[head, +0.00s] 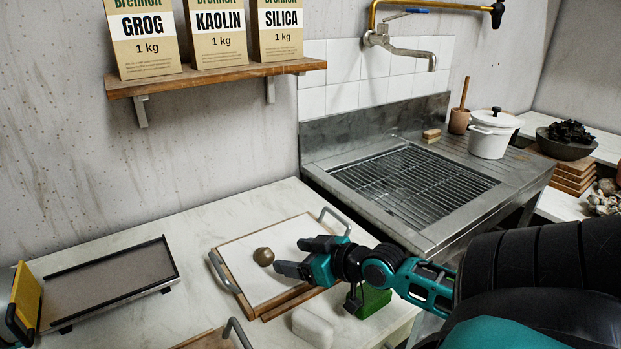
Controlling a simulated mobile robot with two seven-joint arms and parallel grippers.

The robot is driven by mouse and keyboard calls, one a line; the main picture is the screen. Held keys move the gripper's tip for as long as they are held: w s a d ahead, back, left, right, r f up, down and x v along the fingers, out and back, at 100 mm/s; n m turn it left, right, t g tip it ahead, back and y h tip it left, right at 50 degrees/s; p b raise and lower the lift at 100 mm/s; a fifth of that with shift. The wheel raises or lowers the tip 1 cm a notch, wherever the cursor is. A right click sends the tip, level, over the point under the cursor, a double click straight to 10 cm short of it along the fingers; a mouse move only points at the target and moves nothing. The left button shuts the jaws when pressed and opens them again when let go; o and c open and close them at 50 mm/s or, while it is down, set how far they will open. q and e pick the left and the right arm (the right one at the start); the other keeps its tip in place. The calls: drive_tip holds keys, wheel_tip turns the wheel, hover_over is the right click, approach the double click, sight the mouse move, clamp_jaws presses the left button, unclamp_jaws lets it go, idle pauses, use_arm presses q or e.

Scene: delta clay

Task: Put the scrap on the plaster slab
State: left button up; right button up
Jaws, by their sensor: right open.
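The scrap looks to be a small rounded brown lump (263,256). It rests on a pale, flat slab (285,240) with wooden edging and a metal handle at each end, which appears to be the plaster slab. My right gripper (291,256) comes in from the right over the slab. Its jaws are open and point left, with the lump just beyond the fingertips. I see a gap between the lump and the fingers, and nothing between the jaws. The gripper and forearm cover the slab's right part. My left gripper is not in view.
A green object (372,300) and a rounded white block (312,327) stand close below my right forearm. A grey-topped tray (115,278) and a yellow panel (27,296) lie left. A metal sink with a grid (412,188) is behind. Bare counter separates tray and slab.

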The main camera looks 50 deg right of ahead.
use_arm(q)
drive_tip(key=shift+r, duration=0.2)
use_arm(e)
drive_tip(key=shift+v, duration=1.8)
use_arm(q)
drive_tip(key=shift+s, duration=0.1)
